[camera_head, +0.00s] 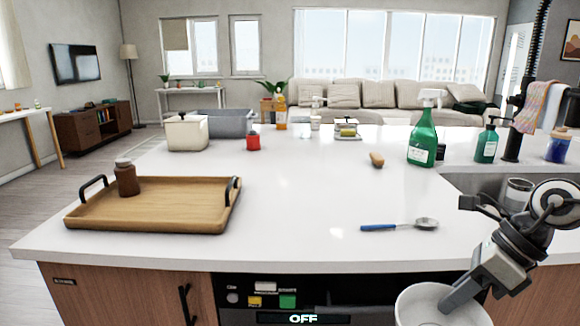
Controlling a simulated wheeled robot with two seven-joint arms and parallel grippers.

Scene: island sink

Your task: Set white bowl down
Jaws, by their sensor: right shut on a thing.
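A white bowl (413,303) shows at the bottom right, cut off by the lower picture edge. My right gripper (450,302) reaches down-left to the bowl and is shut on its rim. The bowl hangs in front of the island's front edge, nearer to me than the white countertop (300,215), and its underside is out of view. My left gripper is not in view.
A wooden tray (150,215) with a brown jar (126,180) stands at the left. Green bottles (422,146) stand by the sink (470,184). The middle countertop is clear.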

